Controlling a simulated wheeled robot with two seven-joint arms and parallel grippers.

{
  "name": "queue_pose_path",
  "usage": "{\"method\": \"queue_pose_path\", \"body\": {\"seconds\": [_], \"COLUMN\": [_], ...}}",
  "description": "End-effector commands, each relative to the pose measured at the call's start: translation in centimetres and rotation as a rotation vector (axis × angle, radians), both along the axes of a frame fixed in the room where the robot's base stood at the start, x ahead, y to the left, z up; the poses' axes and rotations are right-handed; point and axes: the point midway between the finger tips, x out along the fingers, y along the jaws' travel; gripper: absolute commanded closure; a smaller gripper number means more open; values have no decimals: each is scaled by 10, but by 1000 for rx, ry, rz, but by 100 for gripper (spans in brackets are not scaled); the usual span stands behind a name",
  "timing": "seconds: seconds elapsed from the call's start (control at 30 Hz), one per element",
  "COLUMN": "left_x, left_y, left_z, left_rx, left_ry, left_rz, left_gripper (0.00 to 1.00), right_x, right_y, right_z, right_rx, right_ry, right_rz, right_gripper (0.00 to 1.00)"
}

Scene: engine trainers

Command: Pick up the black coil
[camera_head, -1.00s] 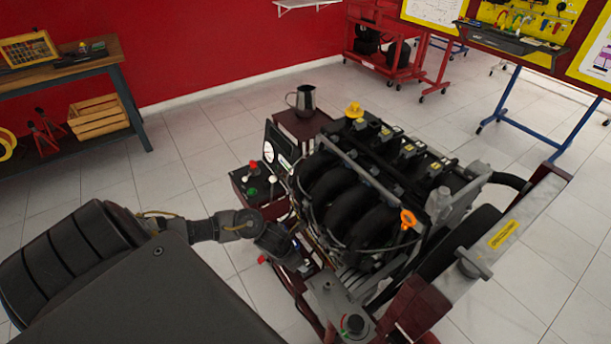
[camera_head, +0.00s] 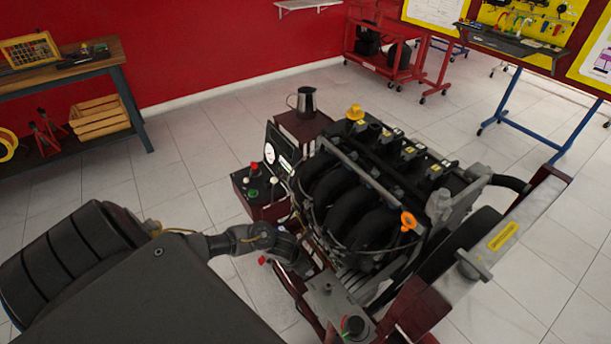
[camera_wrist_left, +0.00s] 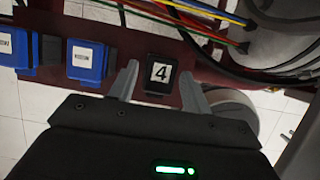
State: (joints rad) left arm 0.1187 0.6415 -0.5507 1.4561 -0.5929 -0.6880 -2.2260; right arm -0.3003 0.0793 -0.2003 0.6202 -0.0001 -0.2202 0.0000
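A black block with a white label "4" (camera_wrist_left: 161,72), which looks like the black coil, sits on a dark red frame in the left wrist view. My left gripper (camera_wrist_left: 160,70) is open, with one finger on each side of this block. I cannot tell whether the fingers touch it. In the head view my left arm reaches to the near-left side of the engine (camera_head: 365,200), and its fingertips are hard to make out there. The block is not distinguishable in the head view. My right gripper is not in view.
Two blue labelled blocks, one near the gripper (camera_wrist_left: 87,60) and one at the left edge (camera_wrist_left: 15,47), share the frame. Coloured wires (camera_wrist_left: 200,25) run just above. A control box (camera_head: 258,190) and a metal jug (camera_head: 306,102) stand beside the engine.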

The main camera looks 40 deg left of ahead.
Motion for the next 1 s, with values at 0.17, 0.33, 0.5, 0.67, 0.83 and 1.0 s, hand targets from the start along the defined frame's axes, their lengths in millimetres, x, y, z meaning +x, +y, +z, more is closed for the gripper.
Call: {"method": "queue_pose_path", "body": {"seconds": [0.17, 0.33, 0.5, 0.67, 0.83, 1.0], "left_x": [0, 0, 0, 1, 2, -17], "left_y": [0, 0, 0, 0, 1, 0], "left_z": [0, 1, 1, 6, 26, 52], "left_rx": [0, 0, 0, 0, -1, 3], "left_ry": [0, -1, -1, -3, -4, -3], "left_rz": [0, 0, 0, -1, -1, -5], "left_gripper": [76, 94, 94, 94, 94, 94], "right_x": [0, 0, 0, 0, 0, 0], "right_y": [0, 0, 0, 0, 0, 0], "right_z": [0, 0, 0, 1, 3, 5], "right_rx": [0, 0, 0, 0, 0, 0], "right_ry": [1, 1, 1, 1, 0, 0], "right_rz": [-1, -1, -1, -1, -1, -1], "right_gripper": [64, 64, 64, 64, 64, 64]}}
